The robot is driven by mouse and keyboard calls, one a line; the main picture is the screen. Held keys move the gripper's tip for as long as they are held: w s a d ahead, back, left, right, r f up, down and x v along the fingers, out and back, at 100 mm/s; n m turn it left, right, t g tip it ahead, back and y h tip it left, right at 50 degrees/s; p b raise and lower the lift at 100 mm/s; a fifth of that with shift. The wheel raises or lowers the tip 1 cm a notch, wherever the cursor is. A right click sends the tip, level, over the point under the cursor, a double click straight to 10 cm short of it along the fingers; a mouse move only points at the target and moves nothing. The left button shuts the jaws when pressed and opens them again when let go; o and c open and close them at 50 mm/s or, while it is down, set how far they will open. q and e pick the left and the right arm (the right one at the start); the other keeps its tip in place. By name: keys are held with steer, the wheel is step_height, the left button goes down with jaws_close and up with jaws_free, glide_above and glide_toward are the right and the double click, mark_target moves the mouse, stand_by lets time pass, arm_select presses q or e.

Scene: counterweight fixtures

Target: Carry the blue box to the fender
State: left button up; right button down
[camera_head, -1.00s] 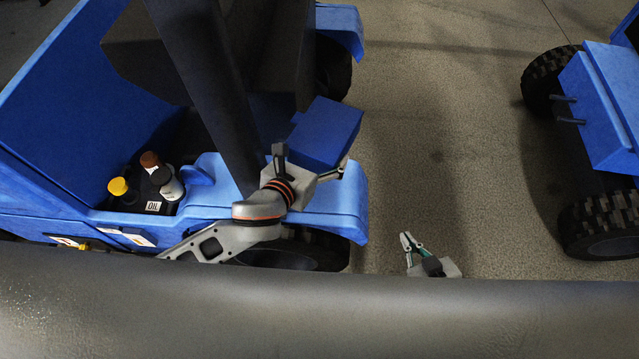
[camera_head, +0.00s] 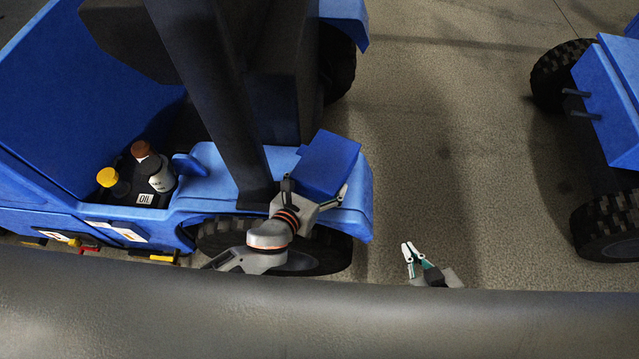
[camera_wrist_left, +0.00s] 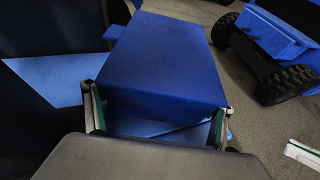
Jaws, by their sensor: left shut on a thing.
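The dark blue box (camera_head: 327,163) is held in my left gripper (camera_head: 316,192), over the lighter blue fender (camera_head: 352,205) of the left vehicle. In the left wrist view the blue box (camera_wrist_left: 170,60) sits between both fingers of the left gripper (camera_wrist_left: 158,115). Part of the fender shows below the box there. I cannot tell whether the box touches the fender. My right gripper (camera_head: 411,252) is over the floor to the right of the front wheel. Its fingers look slightly apart, with nothing between them.
A black post (camera_head: 215,90) rises just left of the fender. An engine bay with bottles (camera_head: 145,165) lies further left. Another blue vehicle (camera_head: 610,90) stands at the right, with free floor (camera_head: 450,140) between. A grey bar (camera_head: 320,315) crosses the bottom.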

arm_select(q)
steer(key=shift+f, duration=0.75)
steer(key=o, duration=1.4)
steer(key=shift+c, duration=0.2)
arm_select(e)
steer(key=shift+w+d+f, duration=0.1)
steer(key=shift+d+f, duration=0.05)
steer(key=shift+f, duration=0.15)
